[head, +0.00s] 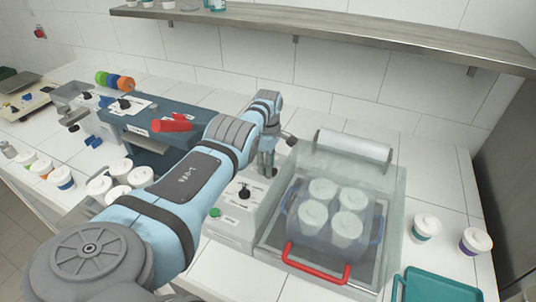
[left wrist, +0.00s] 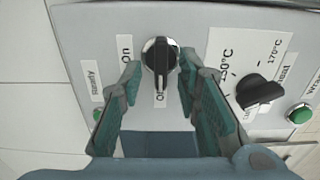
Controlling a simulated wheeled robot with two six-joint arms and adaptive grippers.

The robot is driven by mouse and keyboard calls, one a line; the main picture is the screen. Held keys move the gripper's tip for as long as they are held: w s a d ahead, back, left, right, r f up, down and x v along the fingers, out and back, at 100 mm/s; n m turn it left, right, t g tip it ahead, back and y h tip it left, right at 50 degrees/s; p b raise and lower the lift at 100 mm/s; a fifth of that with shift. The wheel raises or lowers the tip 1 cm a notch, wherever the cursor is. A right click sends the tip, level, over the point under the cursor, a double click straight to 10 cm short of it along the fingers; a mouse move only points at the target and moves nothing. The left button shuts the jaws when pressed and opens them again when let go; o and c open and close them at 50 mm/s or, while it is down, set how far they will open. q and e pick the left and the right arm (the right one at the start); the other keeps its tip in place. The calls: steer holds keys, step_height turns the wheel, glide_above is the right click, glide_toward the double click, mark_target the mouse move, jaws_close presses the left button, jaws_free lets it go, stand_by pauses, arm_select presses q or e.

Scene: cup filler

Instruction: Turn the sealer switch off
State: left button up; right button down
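The sealer (head: 262,254) stands right of centre in the head view, with a clear cover and a red handle (head: 316,262). Its panel fills much of the left wrist view, where the black sealer switch (left wrist: 160,62) stands upright in the picture beside "On" and "Off" labels. A white mark shows at the switch's upper end. My left gripper (left wrist: 158,78) is open, with one finger on each side of the switch; contact is not clear. In the head view the left gripper (head: 266,160) is over the back of the panel, and the arm hides part of it. My right gripper is out of view.
A black temperature dial (left wrist: 260,92) and green button (left wrist: 300,114) lie right of the switch. Several lidded cups (head: 323,192) stand inside the sealer. Two cups (head: 427,227) and a teal tray (head: 440,286) are at right. A shelf (head: 330,30) runs above.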

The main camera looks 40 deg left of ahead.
arm_select(q)
step_height(320, 180, up, 12)
stand_by(0.5)
steer(key=shift+f, duration=0.1)
